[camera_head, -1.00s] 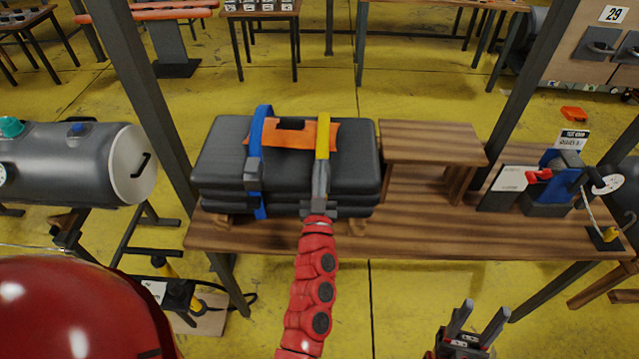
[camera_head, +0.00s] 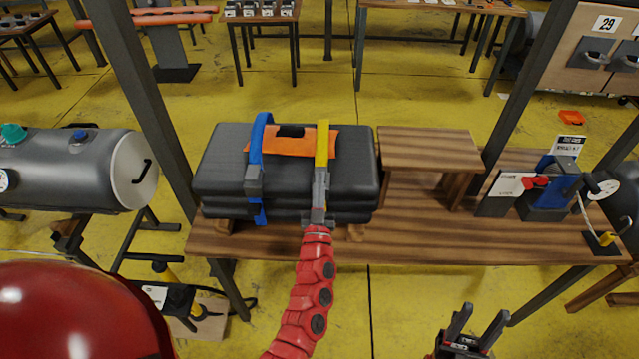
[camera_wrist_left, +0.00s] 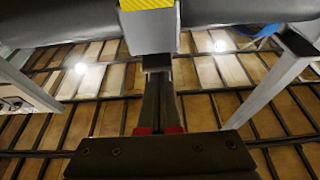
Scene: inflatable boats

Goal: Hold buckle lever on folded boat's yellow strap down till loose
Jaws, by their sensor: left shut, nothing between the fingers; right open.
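The folded boat (camera_head: 225,165) is a dark grey bundle lying on a wooden bench. Its yellow strap (camera_head: 322,145) runs over the right part of the top and down the front. A grey buckle (camera_head: 320,187) sits on the strap at the front; the wrist view shows it as a grey block (camera_wrist_left: 150,32) under the strap's yellow end. My left gripper (camera_head: 318,218) is shut and empty, its fingertips at the buckle's lower end. In the wrist view its dark fingers (camera_wrist_left: 158,72) reach up to the block; contact is unclear. My right gripper (camera_head: 478,325) is open and empty, below the bench front.
A blue strap (camera_head: 256,150) and an orange patch (camera_head: 300,146) are on the boat. A raised wooden shelf (camera_head: 430,150) stands right of it, then a blue device (camera_head: 548,190). The bench (camera_head: 440,242) has bare wood in front. A grey tank (camera_head: 75,170) is at left.

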